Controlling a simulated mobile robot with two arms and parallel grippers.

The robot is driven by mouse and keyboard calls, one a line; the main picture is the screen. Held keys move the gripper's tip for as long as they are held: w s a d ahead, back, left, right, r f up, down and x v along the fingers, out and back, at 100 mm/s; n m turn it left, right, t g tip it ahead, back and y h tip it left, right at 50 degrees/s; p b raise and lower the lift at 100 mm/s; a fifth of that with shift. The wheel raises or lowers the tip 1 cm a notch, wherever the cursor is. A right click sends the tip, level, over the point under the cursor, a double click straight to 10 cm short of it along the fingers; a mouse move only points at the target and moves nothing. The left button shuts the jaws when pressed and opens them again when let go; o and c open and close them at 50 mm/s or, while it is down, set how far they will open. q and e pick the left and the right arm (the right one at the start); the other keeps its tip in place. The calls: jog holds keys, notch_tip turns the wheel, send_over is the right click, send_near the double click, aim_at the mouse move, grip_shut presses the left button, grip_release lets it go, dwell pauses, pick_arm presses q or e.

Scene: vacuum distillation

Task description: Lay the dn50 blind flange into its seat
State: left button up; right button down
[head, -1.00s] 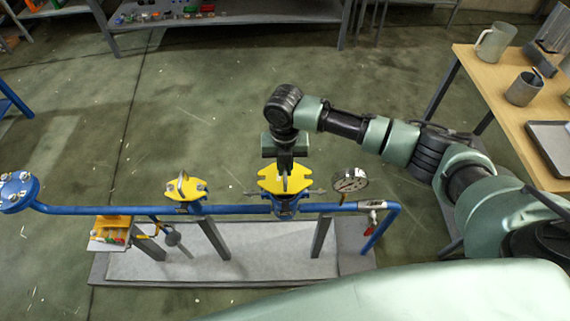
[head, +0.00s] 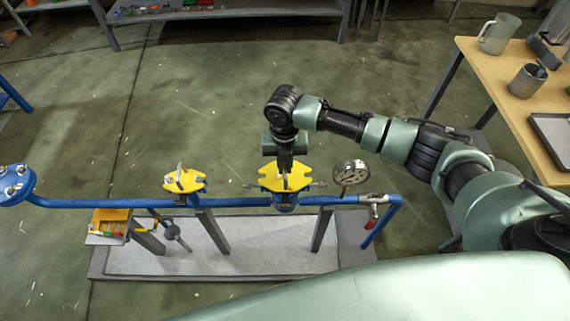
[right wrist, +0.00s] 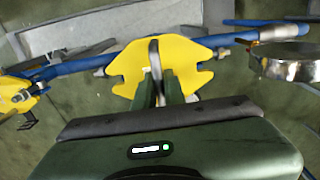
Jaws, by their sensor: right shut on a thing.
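A yellow lobed blind flange (head: 301,180) with an upright handle is in the middle of the head view. It lies over a blue seat (head: 286,208) on the pipe and hides most of it. I cannot tell whether the flange touches the seat. My right gripper (head: 285,174) points down and is shut on the flange's handle. In the right wrist view the same yellow flange (right wrist: 187,53) spans the blue pipe, with its handle between my right gripper's fingers (right wrist: 160,88). My left gripper is not in view.
A smaller yellow flange (head: 183,185) with a handle sits on the pipe to the left. A pressure gauge (head: 350,172) stands close to the right of the seat. Thin bolts show beside the seat. A wooden table (head: 505,90) with mugs is at right; open floor lies behind the pipe.

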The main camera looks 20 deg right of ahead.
aim_at(285, 165)
jog(key=shift+r+p, duration=0.15)
jog(key=shift+p, duration=0.7)
dwell(1.2)
jog(key=shift+f+b, duration=0.45)
jog(key=shift+f, duration=0.4)
jog(key=c, duration=1.4)
grip_release()
jog(key=shift+s, duration=0.1)
jog(key=shift+f, duration=0.1)
jog(key=shift+r+b, duration=0.6)
jog(key=shift+r, duration=3.4)
jog(key=shift+a, duration=0.1)
